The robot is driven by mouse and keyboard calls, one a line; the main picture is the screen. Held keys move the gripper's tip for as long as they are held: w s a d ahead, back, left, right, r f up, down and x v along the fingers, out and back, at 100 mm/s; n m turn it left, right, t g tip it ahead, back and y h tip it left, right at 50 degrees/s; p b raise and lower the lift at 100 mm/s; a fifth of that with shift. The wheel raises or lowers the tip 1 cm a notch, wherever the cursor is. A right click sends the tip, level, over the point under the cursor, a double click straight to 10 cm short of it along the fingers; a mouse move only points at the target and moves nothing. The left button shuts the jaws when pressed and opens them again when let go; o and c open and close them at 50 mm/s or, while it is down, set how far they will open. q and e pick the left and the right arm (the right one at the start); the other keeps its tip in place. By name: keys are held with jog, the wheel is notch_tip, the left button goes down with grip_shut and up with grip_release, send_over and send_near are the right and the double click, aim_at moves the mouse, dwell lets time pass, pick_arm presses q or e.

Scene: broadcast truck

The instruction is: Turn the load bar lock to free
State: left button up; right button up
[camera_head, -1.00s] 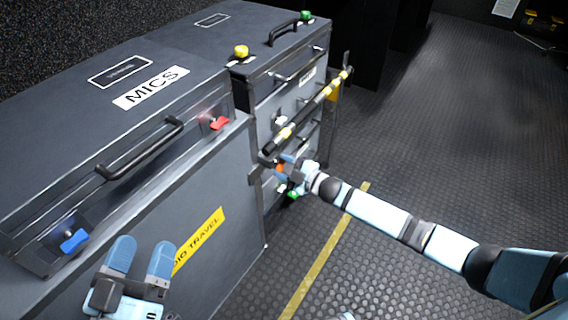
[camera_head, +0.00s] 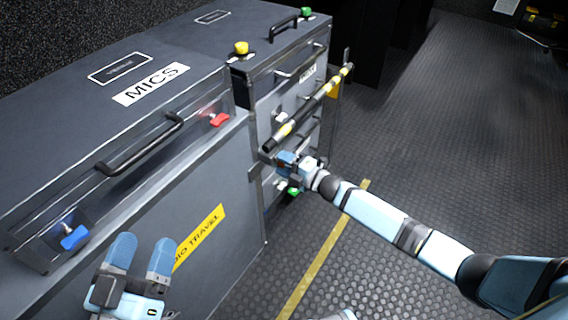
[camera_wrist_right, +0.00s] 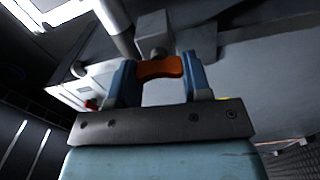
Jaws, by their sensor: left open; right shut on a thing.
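The load bar (camera_head: 308,108), black with yellow bands, runs across the front of the drawer case. The orange lock knob (camera_wrist_right: 160,68) shows in the right wrist view, between the two fingers of my right gripper (camera_wrist_right: 158,82). My right gripper is shut on this knob. In the head view my right gripper (camera_head: 284,163) is just below the near end of the bar and hides the knob. My left gripper (camera_head: 142,256) is open and empty in front of the MICS case.
The MICS case (camera_head: 140,190) fills the left, with a black handle (camera_head: 140,148), a blue latch (camera_head: 74,237) and a red latch (camera_head: 219,119). Yellow (camera_head: 241,47) and green (camera_head: 306,12) knobs sit on the further case. The ribbed floor (camera_head: 430,150) at right is clear.

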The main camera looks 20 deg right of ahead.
dwell(0.3)
jog(key=o, duration=0.9)
pick_arm(q)
jog(key=f+p, duration=0.1)
jog(key=a+f+g+y+p, duration=0.1)
jog(key=f, duration=0.1)
jog(key=f+g+y+p, duration=0.1)
jog(key=shift+w+a+f, duration=0.2)
jog(key=shift+a, duration=0.1)
pick_arm(e)
jog(key=v, duration=1.4)
pick_arm(q)
jog(key=shift+r, duration=0.1)
